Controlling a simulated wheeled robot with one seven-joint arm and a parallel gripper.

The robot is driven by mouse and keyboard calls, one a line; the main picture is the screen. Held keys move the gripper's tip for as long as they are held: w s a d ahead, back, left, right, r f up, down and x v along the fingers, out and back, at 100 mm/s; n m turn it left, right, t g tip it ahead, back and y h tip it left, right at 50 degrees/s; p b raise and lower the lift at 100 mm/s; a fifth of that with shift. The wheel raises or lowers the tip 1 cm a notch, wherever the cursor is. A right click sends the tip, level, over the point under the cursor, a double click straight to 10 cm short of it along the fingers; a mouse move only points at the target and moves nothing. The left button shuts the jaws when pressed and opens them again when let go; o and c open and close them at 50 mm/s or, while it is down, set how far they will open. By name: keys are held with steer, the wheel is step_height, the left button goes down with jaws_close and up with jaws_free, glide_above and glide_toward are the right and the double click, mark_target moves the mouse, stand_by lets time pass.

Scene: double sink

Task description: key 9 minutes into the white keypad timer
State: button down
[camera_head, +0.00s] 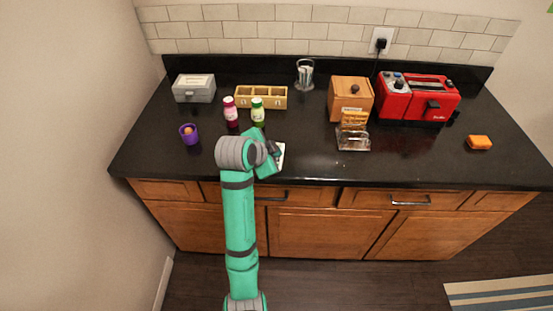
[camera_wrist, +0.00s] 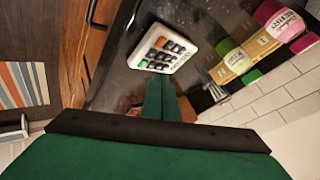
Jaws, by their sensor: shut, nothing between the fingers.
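The white keypad timer (camera_wrist: 163,49) lies on the black counter in the wrist view, with dark keys, an orange key and a green key. In the head view only a white edge of the timer (camera_head: 281,151) shows, beside my gripper (camera_head: 275,152), which hides the rest. My gripper also shows in the wrist view (camera_wrist: 162,82); its fingers are together and empty, with the tips at the timer's lower edge. I cannot tell whether they touch it. The digits on the keys and any display reading are too small to read.
Behind the timer stand a pink bottle (camera_head: 231,112), a green-labelled bottle (camera_head: 257,109) and a yellow sectioned box (camera_head: 272,97). A purple cup (camera_head: 188,134) is to the left. A glass toast rack (camera_head: 353,141) is to the right, before a wooden box (camera_head: 350,98) and red toaster (camera_head: 419,98).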

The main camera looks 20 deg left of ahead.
steer(key=shift+r, duration=0.25)
steer(key=shift+r, duration=2.45)
